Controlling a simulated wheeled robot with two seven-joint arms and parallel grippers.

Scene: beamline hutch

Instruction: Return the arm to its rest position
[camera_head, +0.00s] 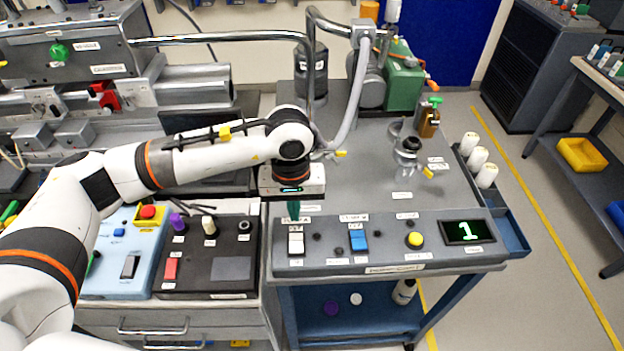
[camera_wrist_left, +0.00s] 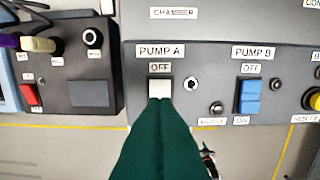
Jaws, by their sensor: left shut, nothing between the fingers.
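My left arm (camera_head: 205,160) reaches in from the left, stretched out over the control panels. My left gripper (camera_head: 293,212) points down at the front of the grey pump cart, its dark green fingers shut and empty. The fingertips are right at or just above the white PUMP A rocker switch (camera_head: 296,243); I cannot tell whether they touch it. In the left wrist view the shut green fingers (camera_wrist_left: 160,108) cover the lower part of that switch (camera_wrist_left: 160,88), under an OFF label. The blue PUMP B switch (camera_wrist_left: 249,97) is to its right. My right gripper is not in view.
A black panel (camera_head: 210,260) with knobs and a blue box with a red emergency button (camera_head: 148,212) lie below my arm. A metal pipe (camera_head: 309,75) and grey hose stand behind the gripper. The display (camera_head: 467,231) shows 1.

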